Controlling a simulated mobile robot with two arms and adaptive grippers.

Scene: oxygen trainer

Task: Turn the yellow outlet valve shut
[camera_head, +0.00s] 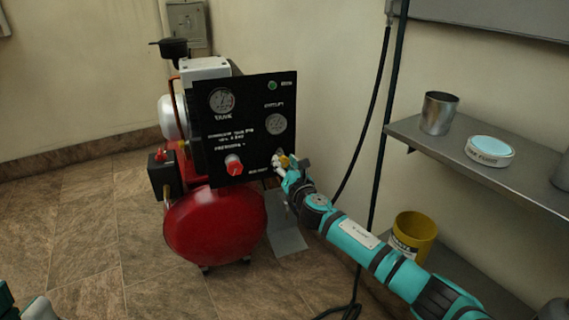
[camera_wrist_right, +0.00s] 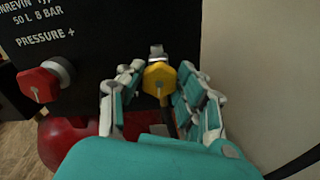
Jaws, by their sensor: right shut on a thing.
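The yellow outlet valve (camera_wrist_right: 159,80) is a small faceted knob on a metal stem at the lower part of the black panel (camera_head: 247,105). In the head view the valve (camera_head: 284,161) is partly hidden by my right gripper (camera_head: 282,166). In the right wrist view the fingers stand on both sides of the knob, and my right gripper is shut on it. A dark and teal piece of my left arm shows at the bottom left corner of the head view; its jaws cannot be made out.
A red knob (camera_head: 234,166) sits on the panel left of the valve, below two gauges. The red tank (camera_head: 215,225) is below. At right, a shelf (camera_head: 510,182) holds a metal cup (camera_head: 438,113) and a round tin (camera_head: 490,153). A yellow bucket (camera_head: 415,232) stands lower. Hoses hang along the wall.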

